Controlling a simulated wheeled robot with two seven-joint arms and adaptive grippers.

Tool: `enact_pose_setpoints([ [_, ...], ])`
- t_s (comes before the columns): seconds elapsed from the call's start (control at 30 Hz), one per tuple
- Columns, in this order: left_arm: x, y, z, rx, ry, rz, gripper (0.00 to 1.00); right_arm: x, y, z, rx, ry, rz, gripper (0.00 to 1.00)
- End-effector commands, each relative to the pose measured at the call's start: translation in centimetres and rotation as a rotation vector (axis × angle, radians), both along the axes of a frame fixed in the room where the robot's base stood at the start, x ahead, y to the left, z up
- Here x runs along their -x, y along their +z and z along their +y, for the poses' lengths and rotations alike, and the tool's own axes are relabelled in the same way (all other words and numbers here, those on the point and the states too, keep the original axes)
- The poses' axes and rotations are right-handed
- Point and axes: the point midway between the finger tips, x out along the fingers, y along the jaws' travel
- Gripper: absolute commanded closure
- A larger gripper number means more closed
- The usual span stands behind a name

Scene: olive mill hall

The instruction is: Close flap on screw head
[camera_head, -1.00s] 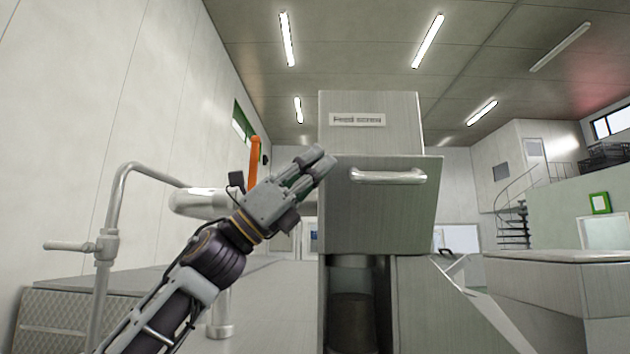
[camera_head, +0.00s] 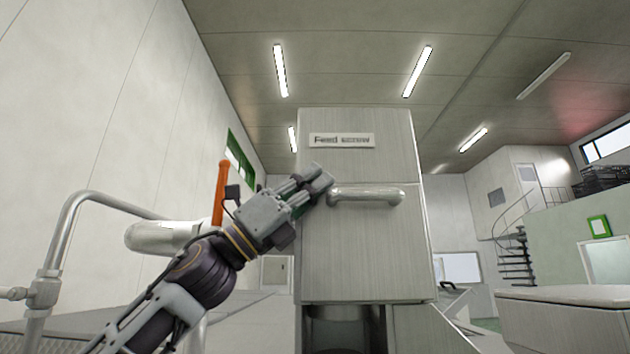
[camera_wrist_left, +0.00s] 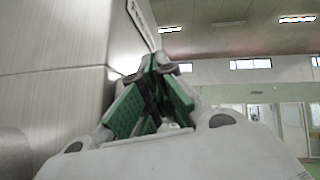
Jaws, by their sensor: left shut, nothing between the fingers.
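The screw head is a tall grey metal housing (camera_head: 400,140) with a "Feed screw" label (camera_head: 341,140). Its flap (camera_head: 365,250) has a bar handle (camera_head: 365,196) along the top and hangs upright, looking about flush with the housing front. My left gripper (camera_head: 318,182) is shut and empty, with its fingertips at the flap's upper left, just left of the handle. I cannot tell whether they touch. In the left wrist view the green-padded fingers (camera_wrist_left: 152,75) are beside a grey metal face (camera_wrist_left: 60,80). My right gripper is not in view.
A bent grey pipe rail (camera_head: 75,215) and an orange lever (camera_head: 220,190) stand at the left, close to my left arm. A grey bench-like block (camera_head: 565,297) stands at the right. A dark opening (camera_head: 345,328) shows below the flap.

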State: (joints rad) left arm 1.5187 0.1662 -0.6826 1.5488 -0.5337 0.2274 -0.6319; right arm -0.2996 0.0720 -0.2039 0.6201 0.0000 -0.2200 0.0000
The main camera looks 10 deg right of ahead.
Motion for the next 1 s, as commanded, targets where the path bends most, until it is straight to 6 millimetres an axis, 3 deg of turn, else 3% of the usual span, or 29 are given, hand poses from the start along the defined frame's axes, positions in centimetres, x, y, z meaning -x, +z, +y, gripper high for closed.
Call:
enact_pose_setpoints([
  [0.37,-0.4,0.2,0.1,-0.007,0.002,0.046,1.00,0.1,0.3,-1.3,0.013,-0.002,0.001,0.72],
  [1.0,-0.5,-0.5,0.8,-0.007,0.003,0.048,1.00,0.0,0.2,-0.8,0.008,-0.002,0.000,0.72],
])
